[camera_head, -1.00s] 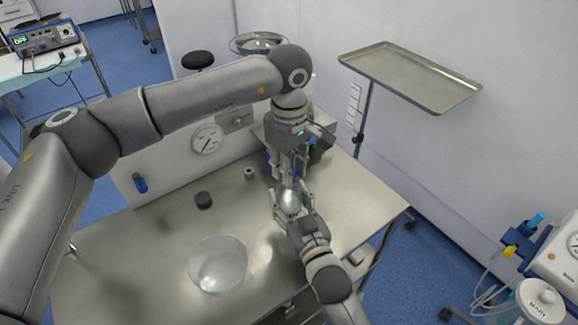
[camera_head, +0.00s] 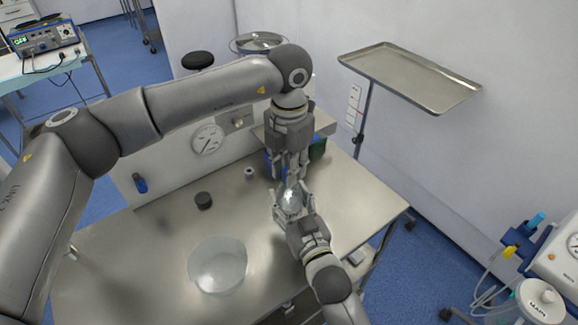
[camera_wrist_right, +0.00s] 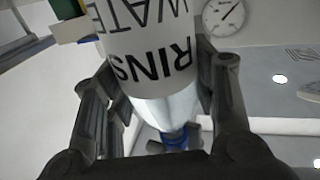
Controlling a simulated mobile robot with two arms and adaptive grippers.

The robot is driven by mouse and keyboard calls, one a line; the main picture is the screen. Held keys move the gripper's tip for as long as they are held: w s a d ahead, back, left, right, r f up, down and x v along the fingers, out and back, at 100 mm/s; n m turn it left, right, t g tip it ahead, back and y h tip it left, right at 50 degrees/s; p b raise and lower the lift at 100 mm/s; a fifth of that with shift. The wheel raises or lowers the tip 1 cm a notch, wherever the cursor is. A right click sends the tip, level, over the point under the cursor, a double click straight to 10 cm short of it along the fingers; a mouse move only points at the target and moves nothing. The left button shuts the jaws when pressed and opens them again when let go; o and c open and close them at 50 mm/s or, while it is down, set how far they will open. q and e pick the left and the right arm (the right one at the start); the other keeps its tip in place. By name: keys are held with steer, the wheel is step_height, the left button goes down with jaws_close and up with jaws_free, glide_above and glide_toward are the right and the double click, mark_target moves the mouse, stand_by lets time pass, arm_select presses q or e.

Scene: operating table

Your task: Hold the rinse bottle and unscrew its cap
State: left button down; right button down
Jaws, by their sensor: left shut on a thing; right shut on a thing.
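The rinse bottle (camera_head: 291,199) is held above the table by my right gripper (camera_head: 290,211), whose fingers close on its sides. In the right wrist view the bottle (camera_wrist_right: 150,65) shows a white label with dark lettering, and the right gripper's fingers (camera_wrist_right: 155,100) flank it. In the head view the cap is hidden by these fingers.
A clear bowl (camera_head: 217,265) stands at the table's front. Blue and green (camera_head: 318,149) things sit behind my left gripper. The table (camera_head: 140,250) is bare at left.

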arm_select(q)
steer(key=n, duration=1.5)
steer(key=shift+n, duration=0.3)
steer(key=n, duration=0.4)
steer(key=shift+n, duration=0.3)
steer(key=shift+r, duration=0.15)
steer(key=shift+r, duration=1)
steer(key=shift+r, duration=2)
arm_select(e)
steer(key=c, duration=0.5)
jaws_free()
